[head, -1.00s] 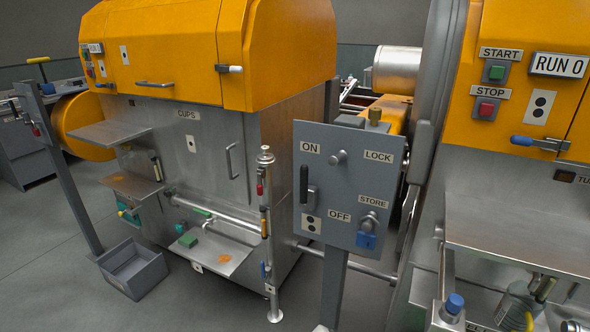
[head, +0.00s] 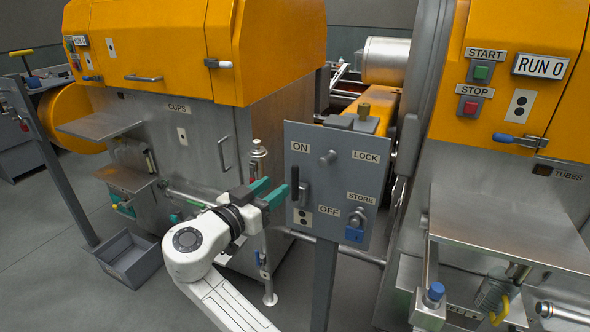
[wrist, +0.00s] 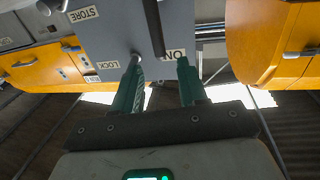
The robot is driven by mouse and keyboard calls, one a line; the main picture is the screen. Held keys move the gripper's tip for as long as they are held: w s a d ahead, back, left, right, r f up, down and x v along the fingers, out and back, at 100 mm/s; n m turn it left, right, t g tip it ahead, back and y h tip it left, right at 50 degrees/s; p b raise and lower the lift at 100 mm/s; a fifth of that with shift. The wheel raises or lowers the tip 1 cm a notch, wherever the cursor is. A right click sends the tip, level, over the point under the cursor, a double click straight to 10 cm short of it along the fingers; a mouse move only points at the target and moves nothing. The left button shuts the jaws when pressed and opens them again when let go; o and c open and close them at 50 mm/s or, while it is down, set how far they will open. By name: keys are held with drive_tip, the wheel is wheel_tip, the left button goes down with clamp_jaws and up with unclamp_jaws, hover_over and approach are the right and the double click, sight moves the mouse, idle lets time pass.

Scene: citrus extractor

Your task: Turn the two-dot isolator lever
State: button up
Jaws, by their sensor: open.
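The isolator panel (head: 320,225) is a grey plate on a post, marked ON, LOCK, OFF and STORE, with a two-dot label (head: 302,217) at its lower left. Its black lever (head: 295,180) stands upright, handle end near ON. My gripper (head: 278,190) is open, its green fingers just left of the lever and pointing at the panel. In the wrist view, which looks upside down, the gripper (wrist: 161,72) has the black lever (wrist: 153,25) lying ahead between its two fingers. I cannot tell whether they touch. A blue padlock (head: 354,235) hangs under STORE.
An orange and steel machine marked CUPS (head: 180,130) stands left. Another machine (head: 480,185) with START, STOP and a two-dot label (head: 521,105) stands right. A steel post (head: 268,270) is close to my arm. A grey bin (head: 135,258) sits on the floor.

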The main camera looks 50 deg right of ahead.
sight(293, 174)
drive_tip(key=d+p, duration=0.1)
drive_tip(key=d, duration=0.2)
drive_tip(key=w+d, duration=0.1)
drive_tip(key=d, duration=0.2)
drive_tip(key=d+p, duration=0.1)
drive_tip(key=d, duration=0.2)
drive_tip(key=shift+w+p, duration=0.15)
drive_tip(key=shift+p, duration=0.15)
clamp_jaws()
